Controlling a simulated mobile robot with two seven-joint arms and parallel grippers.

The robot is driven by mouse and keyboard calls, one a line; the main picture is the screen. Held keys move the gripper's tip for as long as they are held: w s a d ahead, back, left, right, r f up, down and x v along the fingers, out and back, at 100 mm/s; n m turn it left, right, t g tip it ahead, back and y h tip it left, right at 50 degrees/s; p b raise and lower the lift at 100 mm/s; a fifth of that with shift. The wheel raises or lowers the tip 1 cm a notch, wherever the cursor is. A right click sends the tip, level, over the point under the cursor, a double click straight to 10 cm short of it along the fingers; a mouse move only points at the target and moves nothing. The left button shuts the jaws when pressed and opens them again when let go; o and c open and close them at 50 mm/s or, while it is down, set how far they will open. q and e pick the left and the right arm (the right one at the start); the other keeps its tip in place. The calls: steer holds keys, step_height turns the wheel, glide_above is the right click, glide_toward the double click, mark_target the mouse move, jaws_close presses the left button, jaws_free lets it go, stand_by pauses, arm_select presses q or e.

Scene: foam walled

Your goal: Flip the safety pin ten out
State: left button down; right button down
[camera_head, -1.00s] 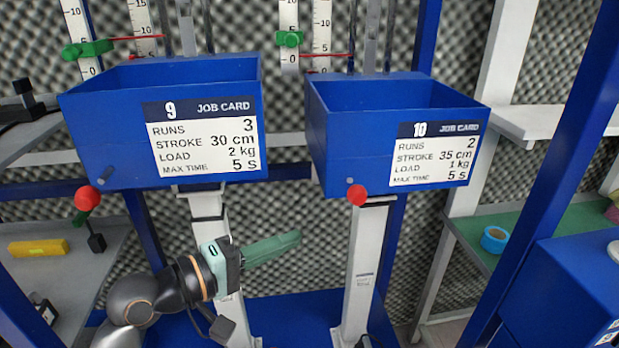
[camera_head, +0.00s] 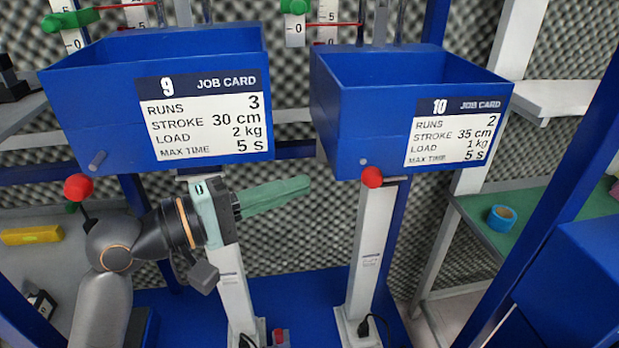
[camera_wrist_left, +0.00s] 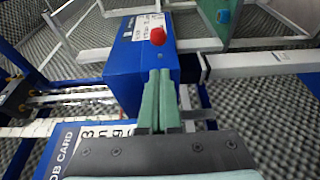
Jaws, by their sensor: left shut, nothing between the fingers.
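The box marked 10 (camera_head: 350,120) is blue, with a job card on its front. A red ball knob (camera_head: 372,177) sits at its lower front edge, with a small grey peg (camera_head: 363,161) just above. The safety pin's shaft is not clearly visible. My left gripper (camera_head: 304,183) is shut and empty, its green fingers pointing right towards the knob, with a gap between. In the left wrist view the fingers (camera_wrist_left: 160,76) point at box 10, and the red knob (camera_wrist_left: 157,35) shows just beyond the tips. My right gripper is not in view.
The box marked 9 (camera_head: 100,115) hangs above and behind my left arm, with its own red knob (camera_head: 78,187) and grey peg (camera_head: 97,160). A white post (camera_head: 368,250) stands below box 10. A green shelf (camera_head: 560,230) with blue tape (camera_head: 502,218) is at right.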

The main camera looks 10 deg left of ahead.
mark_target(364, 184)
arm_select(q)
steer(key=p+x, duration=0.1)
steer(key=x, duration=0.7)
steer(key=shift+w+d, duration=0.25)
steer(key=shift+d, duration=0.05)
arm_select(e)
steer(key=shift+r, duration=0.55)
arm_select(q)
steer(key=shift+s, duration=0.1)
